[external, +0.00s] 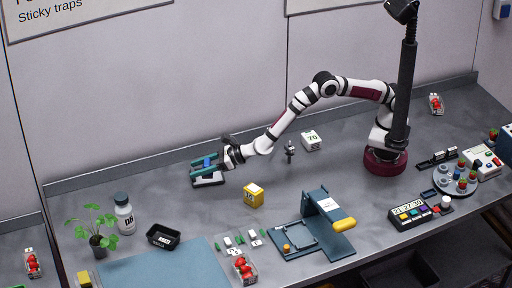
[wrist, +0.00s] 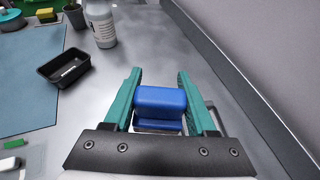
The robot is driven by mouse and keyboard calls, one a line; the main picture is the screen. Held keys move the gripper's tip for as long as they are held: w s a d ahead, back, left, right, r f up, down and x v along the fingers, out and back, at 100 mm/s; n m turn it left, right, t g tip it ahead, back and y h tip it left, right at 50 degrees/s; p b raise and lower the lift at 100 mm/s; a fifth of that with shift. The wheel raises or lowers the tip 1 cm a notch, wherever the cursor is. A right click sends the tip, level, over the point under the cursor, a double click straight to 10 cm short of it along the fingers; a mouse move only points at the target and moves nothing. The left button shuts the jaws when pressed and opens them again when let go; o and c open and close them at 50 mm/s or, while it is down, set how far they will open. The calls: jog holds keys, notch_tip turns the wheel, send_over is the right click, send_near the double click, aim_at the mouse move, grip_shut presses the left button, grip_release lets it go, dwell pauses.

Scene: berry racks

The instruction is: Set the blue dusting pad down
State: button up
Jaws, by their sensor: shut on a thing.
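The blue dusting pad (wrist: 160,102) sits between the two teal fingers of my gripper (wrist: 160,88) in the wrist view. My gripper is shut on it. In the external view my gripper (external: 206,163) is low at the back left of the bench, with the blue pad (external: 208,164) between its fingers. A dark-edged, light-topped holder (external: 208,181) lies directly below the gripper. I cannot tell whether the pad touches it.
A black tray (external: 163,236), a white bottle (external: 124,214) and a potted plant (external: 97,238) stand to the left. A yellow box (external: 253,196) stands to the right. The back wall's ledge (external: 130,165) runs close behind. A blue mat (external: 165,268) lies in front.

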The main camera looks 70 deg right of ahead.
send_over(195, 218)
notch_tip(195, 218, down, 6)
jog(key=shift+w+d+f, duration=0.1)
jog(key=shift+f, duration=1.95)
jog(key=o, duration=1.4)
jog(key=shift+f, duration=0.1)
